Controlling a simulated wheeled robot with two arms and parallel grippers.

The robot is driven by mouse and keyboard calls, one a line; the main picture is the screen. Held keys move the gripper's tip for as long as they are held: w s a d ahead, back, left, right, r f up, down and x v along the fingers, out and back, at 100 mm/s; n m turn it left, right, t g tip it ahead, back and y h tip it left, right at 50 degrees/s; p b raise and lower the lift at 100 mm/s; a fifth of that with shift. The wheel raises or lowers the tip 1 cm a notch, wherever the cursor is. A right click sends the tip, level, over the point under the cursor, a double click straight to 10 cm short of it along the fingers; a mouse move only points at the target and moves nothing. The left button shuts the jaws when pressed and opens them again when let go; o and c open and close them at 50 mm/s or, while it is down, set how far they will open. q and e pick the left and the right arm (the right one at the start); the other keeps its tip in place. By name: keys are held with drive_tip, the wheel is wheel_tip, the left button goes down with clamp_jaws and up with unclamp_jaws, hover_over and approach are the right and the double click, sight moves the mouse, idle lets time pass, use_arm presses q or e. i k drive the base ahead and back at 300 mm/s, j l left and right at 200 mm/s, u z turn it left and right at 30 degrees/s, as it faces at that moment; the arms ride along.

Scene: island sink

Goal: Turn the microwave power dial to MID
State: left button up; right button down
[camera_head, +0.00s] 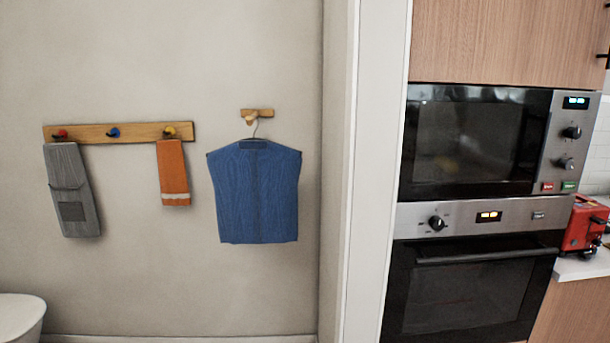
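The microwave (465,142) is built into the wood cabinet on the right, above an oven. Its door is shut. Its control panel on the right side has a green-lit display (577,102) at the top. Below it are two black dials, an upper dial (572,132) and a lower dial (566,163). A red button and a green button sit under them. The dial markings are too small to read, so I cannot tell which is the power dial or its setting. Neither of my grippers is in view.
The oven (463,285) below has its own dial (437,223) and a handle. A red toaster-like appliance (583,226) stands on the counter at right. A white doorframe (375,170) and wall pegs with a blue garment (254,192) and towels are left.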

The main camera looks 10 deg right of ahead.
sight(566, 164)
drive_tip(key=z, duration=1.55)
